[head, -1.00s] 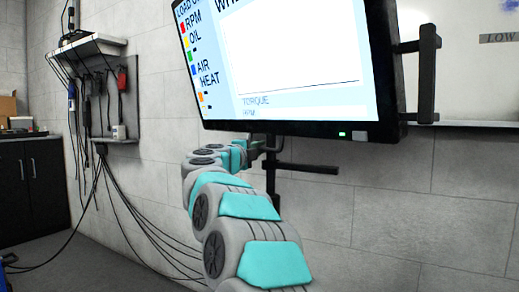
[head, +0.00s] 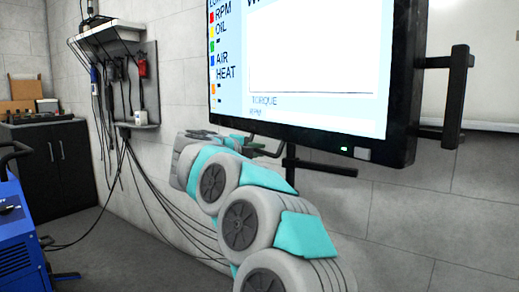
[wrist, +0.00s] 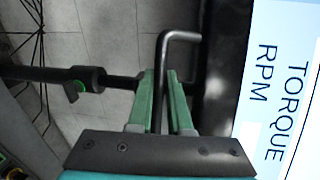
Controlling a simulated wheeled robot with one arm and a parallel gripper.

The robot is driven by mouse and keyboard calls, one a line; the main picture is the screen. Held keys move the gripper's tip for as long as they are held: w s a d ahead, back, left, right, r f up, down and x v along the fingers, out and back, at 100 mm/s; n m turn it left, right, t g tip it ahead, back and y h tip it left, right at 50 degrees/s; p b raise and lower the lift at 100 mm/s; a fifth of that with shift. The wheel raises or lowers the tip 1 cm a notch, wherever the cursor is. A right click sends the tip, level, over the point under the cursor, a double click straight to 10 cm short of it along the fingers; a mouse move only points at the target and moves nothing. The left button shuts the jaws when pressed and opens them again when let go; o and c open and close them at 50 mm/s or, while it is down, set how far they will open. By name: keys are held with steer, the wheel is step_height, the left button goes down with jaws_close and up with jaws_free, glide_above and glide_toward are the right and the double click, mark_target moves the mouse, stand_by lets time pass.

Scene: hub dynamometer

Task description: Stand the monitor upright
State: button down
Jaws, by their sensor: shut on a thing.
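The monitor (head: 307,50) is a large black-framed screen with a white and pale blue display, at the upper right of the head view. It looks tilted there, and its lower edge and part of the screen (wrist: 277,90) show at the right of the wrist view. A dark bent bar handle (wrist: 179,36) stands out beside the monitor's frame. My gripper (wrist: 165,82) has its green fingers on either side of this bar and is shut on it. In the head view my arm hides most of the grip.
A wall shelf with hanging cables (head: 110,32), a dark cabinet (head: 50,165) and a blue machine (head: 15,235) stand at the left. Open floor lies between them and my arm.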

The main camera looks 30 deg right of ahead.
steer(key=c, duration=0.8)
jaws_free()
steer(key=shift+c, duration=0.2)
steer(key=v, duration=0.8)
steer(key=shift+d, duration=0.1)
